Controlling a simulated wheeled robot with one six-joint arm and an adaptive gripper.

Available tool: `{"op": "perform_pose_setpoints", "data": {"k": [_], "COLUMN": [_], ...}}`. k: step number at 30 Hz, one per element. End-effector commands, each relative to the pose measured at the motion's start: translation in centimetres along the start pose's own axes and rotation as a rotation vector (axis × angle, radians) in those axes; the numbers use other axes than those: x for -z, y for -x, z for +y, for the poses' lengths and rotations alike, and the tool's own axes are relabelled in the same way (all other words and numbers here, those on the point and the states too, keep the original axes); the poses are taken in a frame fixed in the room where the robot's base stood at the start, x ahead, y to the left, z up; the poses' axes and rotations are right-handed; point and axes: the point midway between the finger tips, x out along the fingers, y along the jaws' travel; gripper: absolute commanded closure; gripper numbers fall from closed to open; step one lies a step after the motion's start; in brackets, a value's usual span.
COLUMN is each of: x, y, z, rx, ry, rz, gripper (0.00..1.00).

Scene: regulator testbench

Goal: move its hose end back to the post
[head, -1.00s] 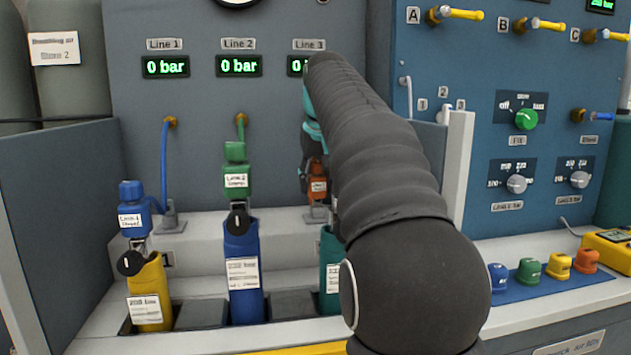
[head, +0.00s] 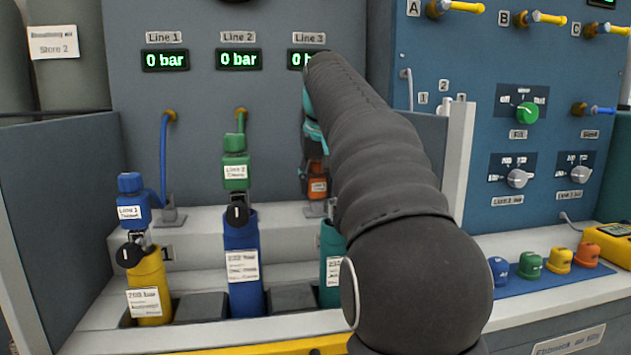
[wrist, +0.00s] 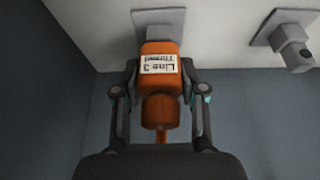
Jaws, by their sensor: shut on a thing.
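The orange hose end (wrist: 160,98), labelled Line 3, is between the two fingers of my gripper (wrist: 162,88) in the wrist view. Its far end meets a grey post (wrist: 158,22) on a square plate; I cannot tell whether it is fully seated. In the head view the orange hose end (head: 317,187) shows just left of my arm, directly above the post (head: 315,209) on the pale ledge. My arm hides most of my gripper there; only teal parts show. The Line 3 display is partly covered.
A second grey post (wrist: 294,48) stands empty to the right in the wrist view. Blue (head: 131,198) and green (head: 236,172) hose ends sit on yellow (head: 150,285) and blue (head: 243,262) cylinders. A teal cylinder (head: 330,250) is partly behind my arm. A grey side panel (head: 60,210) stands left.

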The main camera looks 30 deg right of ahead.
Motion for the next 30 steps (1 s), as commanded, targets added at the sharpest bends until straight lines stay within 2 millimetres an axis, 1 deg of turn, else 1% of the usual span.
{"op": "perform_pose_setpoints", "data": {"k": [2,3,5,6,7,15,19,23,30], "x": [-0.1,-0.1,0.0,0.0,0.0,-0.1,0.0,0.0,0.1], "y": [-0.1,-0.1,-0.1,-0.1,-0.1,-0.1,0.5,2.2,6.4], "z": [0.0,0.0,0.0,0.0,0.0,0.0,0.0,0.0,0.0], "rx": [0.0,0.0,0.0,0.0,0.0,0.0,0.0,0.0,0.0], "ry": [0.0,0.0,0.0,0.0,0.0,0.0,0.0,0.0,0.0], "rz": [0.001,0.001,0.001,0.001,0.001,-0.001,0.001,0.003,0.003], "gripper": [1.0,0.56,0.41,0.31,0.29,0.29,0.29,0.29,0.29]}}
